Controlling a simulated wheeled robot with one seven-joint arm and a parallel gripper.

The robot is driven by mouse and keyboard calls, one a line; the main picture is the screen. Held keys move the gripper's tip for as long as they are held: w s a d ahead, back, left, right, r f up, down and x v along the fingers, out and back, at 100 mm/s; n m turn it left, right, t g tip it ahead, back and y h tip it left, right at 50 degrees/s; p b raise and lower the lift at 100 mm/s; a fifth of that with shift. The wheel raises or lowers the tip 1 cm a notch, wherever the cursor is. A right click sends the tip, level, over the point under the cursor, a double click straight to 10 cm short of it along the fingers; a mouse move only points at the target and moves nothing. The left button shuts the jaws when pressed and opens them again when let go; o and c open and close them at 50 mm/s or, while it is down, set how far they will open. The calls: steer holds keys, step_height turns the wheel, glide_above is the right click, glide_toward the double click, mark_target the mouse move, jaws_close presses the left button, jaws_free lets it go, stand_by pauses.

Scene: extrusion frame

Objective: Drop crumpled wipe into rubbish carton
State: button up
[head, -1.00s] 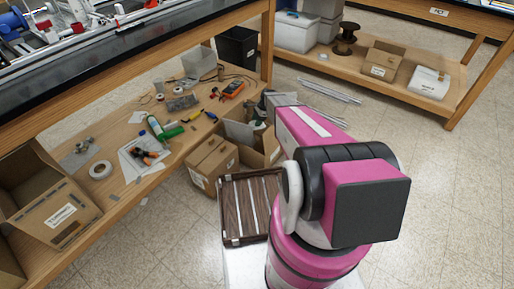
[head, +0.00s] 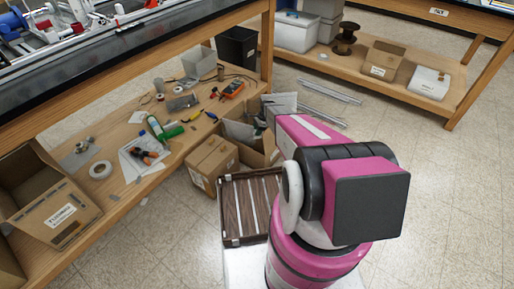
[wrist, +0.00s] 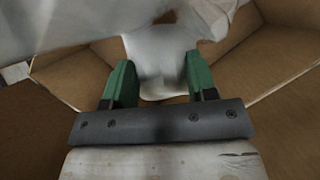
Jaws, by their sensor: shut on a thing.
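The crumpled wipe (wrist: 158,55) is a whitish, soft-looking bundle between my green fingertips in the wrist view. My gripper (wrist: 152,84) is shut on it. Brown cardboard walls of the rubbish carton (wrist: 285,90) stand around and below it in the wrist view. In the head view the open carton (head: 270,157) is on the floor beside the workbench, left of my pink arm. My arm hides part of the carton there, and I cannot make out the fingers or the wipe clearly.
A closed carton (head: 212,160) stands left of the open one. A dark slatted crate (head: 236,205) is in front. The bench's lower shelf (head: 118,190) holds tools, tape and bottles. A black bin (head: 238,46) stands behind.

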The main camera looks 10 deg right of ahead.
steer(key=o, duration=1)
steer(key=shift+r, duration=0.1)
steer(key=v, duration=1)
steer(key=shift+d+r, duration=0.2)
steer(key=shift+r, duration=0.15)
